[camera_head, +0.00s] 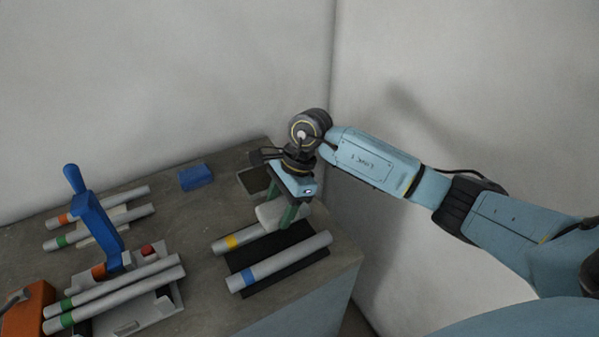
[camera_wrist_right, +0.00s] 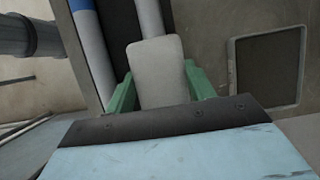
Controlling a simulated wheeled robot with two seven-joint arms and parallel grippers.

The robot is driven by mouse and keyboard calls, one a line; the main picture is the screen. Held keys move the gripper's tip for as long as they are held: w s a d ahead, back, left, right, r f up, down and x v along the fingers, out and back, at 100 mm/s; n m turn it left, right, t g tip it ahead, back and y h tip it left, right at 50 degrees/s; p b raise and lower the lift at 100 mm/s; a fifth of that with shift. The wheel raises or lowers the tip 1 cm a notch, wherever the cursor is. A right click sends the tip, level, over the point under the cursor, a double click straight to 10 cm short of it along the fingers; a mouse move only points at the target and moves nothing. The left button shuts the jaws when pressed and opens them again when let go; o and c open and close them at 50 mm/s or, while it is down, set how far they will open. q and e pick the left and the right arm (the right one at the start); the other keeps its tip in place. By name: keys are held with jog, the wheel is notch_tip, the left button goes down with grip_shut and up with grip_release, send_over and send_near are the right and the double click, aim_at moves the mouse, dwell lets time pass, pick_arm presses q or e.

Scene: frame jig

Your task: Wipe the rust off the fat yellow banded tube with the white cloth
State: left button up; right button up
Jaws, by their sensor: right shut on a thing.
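The fat yellow banded tube (camera_head: 222,246) lies on the black mat (camera_head: 238,261), its yellow band near its left end. The white cloth (camera_head: 270,214), a pale pad, is at the right part of this tube. My right gripper (camera_head: 291,217) is shut on the white cloth, with green fingers on either side of it. In the right wrist view the cloth (camera_wrist_right: 160,75) sits between the fingers and covers part of the tube (camera_wrist_right: 149,18). Contact between cloth and tube cannot be told for sure. Rust is not discernible. My left gripper is not in view.
A blue banded tube (camera_head: 285,262) lies in front, parallel on the mat. Left stand a grey jig with a blue lever (camera_head: 97,225) and green banded tubes (camera_head: 125,285). A blue block (camera_head: 196,177) lies behind. A dark tray (camera_wrist_right: 268,66) is beside the gripper. Walls close the back and right.

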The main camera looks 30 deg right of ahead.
jog(key=d+b, duration=0.1)
jog(key=d, duration=0.4)
jog(key=shift+w+f+b, duration=0.1)
jog(key=shift+b, duration=0.2)
jog(key=shift+a+r+p, duration=0.1)
jog(key=shift+r+p, duration=0.25)
jog(key=shift+p, duration=0.05)
notch_tip(320, 180, up, 2)
jog(key=shift+r, duration=0.15)
jog(key=shift+r+p, duration=1.65)
jog(key=shift+r, duration=1.05)
